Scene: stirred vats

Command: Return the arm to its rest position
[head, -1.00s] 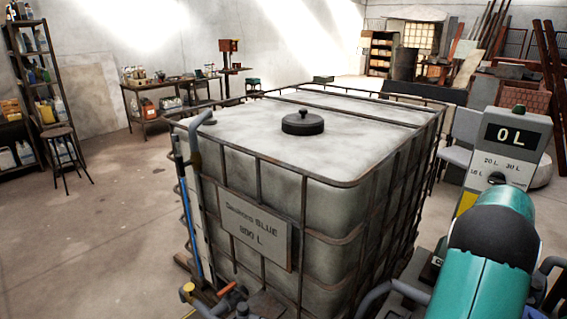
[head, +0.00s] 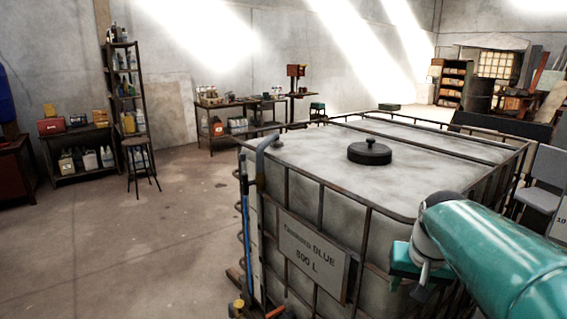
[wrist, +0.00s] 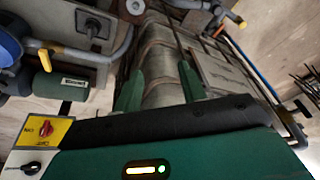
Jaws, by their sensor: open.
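My teal arm (head: 500,262) reaches in from the right edge of the head view, in front of the right side of a large caged tank (head: 420,165). Its bent joint and a small teal part show at the tank's near right corner. In the wrist view my gripper (wrist: 161,72) has its two green fingers apart, with nothing between them. Ribbed grey surface and bars lie behind the fingers. I cannot make out the fingers in the head view.
The tank has a black lid (head: 369,152) and a label plate (head: 313,255). A blue pole (head: 246,235) stands along its left side. A stool (head: 141,165) and a shelf rack (head: 128,90) are at the left. Open floor (head: 150,255) lies left of the tank.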

